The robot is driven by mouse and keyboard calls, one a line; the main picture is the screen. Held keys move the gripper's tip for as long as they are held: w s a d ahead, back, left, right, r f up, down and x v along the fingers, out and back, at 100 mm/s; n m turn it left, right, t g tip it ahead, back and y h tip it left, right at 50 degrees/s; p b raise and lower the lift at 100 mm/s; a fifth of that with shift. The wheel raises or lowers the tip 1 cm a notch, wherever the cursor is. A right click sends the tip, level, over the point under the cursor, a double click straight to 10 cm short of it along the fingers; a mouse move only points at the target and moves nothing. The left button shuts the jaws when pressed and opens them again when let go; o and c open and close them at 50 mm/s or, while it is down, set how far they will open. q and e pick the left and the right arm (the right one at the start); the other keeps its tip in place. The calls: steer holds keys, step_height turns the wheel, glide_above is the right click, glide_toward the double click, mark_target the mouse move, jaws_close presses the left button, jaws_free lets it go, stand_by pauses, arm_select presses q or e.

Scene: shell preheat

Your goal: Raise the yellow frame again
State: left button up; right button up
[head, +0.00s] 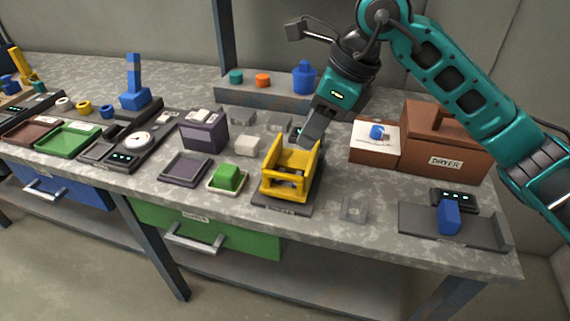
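The yellow frame (289,184) stands upright on a dark base plate (262,201) near the front middle of the bench. It is an open box-like shape with a front crossbar. My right gripper (306,140) points down at the frame's back, upper right side, with its dark fingers close to the top edge. I cannot tell whether they touch it. The fingers overlap from this angle, so the gap between them is hidden. My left gripper is not in view.
A green block (227,177) on a small tray and a purple box (203,133) stand left of the frame. A brown dryer box (447,143) and a blue block (448,216) on a grey fixture are right. A back shelf (264,98) holds coloured parts.

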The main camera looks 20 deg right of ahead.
mark_target(284, 174)
steer(key=x, duration=1)
steer(key=shift+a+f+b, duration=0.15)
steer(key=shift+f+b, duration=0.1)
steer(key=shift+b, duration=0.15)
jaws_close()
